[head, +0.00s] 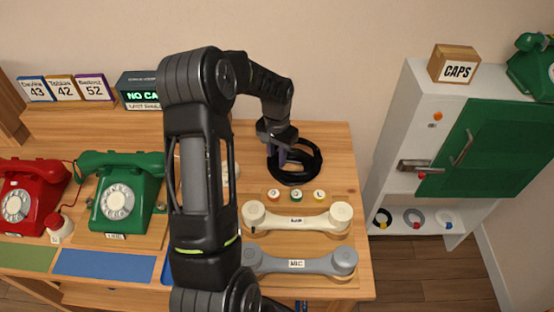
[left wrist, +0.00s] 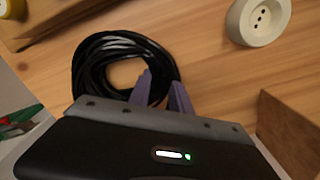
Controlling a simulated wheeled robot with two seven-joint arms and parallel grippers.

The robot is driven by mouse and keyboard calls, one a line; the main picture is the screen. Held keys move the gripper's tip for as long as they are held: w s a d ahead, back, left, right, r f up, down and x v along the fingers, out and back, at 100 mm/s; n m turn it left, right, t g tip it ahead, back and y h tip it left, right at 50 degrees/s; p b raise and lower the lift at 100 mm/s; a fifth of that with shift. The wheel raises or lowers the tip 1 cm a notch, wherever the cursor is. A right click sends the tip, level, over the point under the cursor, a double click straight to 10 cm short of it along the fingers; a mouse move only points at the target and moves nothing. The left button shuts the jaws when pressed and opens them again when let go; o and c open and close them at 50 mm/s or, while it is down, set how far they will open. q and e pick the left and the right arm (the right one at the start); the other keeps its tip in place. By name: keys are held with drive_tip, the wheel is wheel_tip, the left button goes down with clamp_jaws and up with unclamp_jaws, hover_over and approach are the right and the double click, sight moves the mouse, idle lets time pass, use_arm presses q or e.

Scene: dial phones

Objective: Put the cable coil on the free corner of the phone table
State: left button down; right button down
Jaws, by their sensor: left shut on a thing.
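A black cable coil (head: 310,171) is at the back right corner of the wooden phone table (head: 338,134). In the left wrist view the coil (left wrist: 88,66) lies over the wood, with the purple fingers across its near side. My left gripper (head: 290,155) reaches down from above and is shut on the coil's rim; it also shows in the left wrist view (left wrist: 160,92). Whether the coil rests fully on the wood or is slightly above it, I cannot tell. My right gripper is not in view.
A cream handset (head: 296,222) and a grey handset (head: 300,262) lie in front, with small round caps (head: 296,195) between coil and handsets. Green (head: 122,195) and red (head: 30,195) phones stand left. A white cabinet (head: 400,130) with a green door (head: 490,150) stands right, beyond a gap.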

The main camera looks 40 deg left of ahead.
use_arm(q)
drive_tip(key=shift+r, duration=0.15)
drive_tip(key=shift+f, duration=0.25)
drive_tip(key=c, duration=1.1)
unclamp_jaws()
drive_tip(key=shift+c, duration=0.2)
drive_tip(key=shift+r, duration=0.15)
wheel_tip(320, 180, up, 12)
drive_tip(key=p, duration=0.7)
drive_tip(key=shift+p, duration=0.35)
